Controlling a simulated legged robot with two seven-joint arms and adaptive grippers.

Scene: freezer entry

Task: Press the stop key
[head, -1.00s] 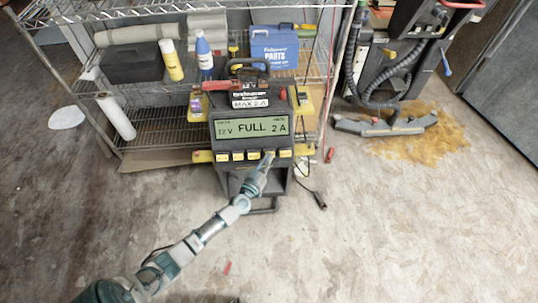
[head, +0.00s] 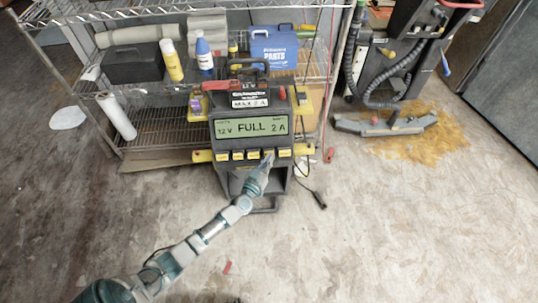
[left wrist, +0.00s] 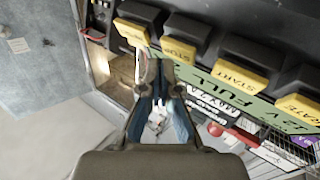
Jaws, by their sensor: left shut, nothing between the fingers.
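The charger (head: 222,178) stands upright on the floor, its display reading "12 V FULL 2 A" above a row of yellow keys. The yellow stop key (left wrist: 178,49) is labelled STOP in the left wrist view, beside the start key (left wrist: 235,78). My left gripper (head: 268,158) is shut and empty, its tips at the second key from the right in the head view, largely hiding it. In the left wrist view my gripper (left wrist: 158,72) has its tips close to the stop key's lower left edge. I cannot tell whether they touch. My right gripper is not in view.
Behind the charger is a wire shelf (head: 165,133) with bottles, a black case (head: 133,65) and a blue parts box (head: 273,47). A floor machine (head: 385,124) stands by a yellow-brown spill at right.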

